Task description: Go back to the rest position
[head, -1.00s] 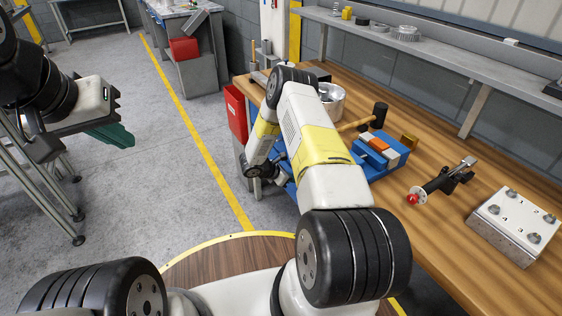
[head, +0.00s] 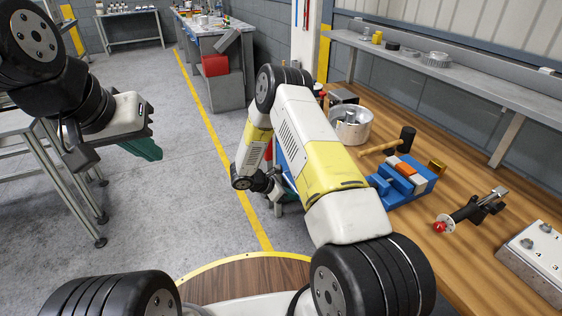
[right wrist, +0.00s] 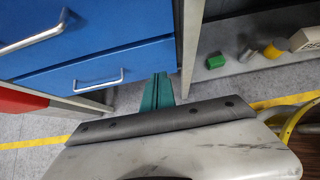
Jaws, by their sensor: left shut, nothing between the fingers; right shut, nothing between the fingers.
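My left gripper (head: 145,149) shows at the left of the head view, its green fingers shut and empty above the grey floor, well away from the bench. My right arm stretches forward beside the wooden workbench (head: 420,235), with its forearm bent down at the bench's left edge.
The bench bears a blue fixture (head: 402,182), a hammer (head: 402,140), a metal pot (head: 351,125), a red-tipped tool (head: 470,208) and a metal block (head: 535,262). A metal-framed table (head: 60,170) stands at left. Floor between is clear.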

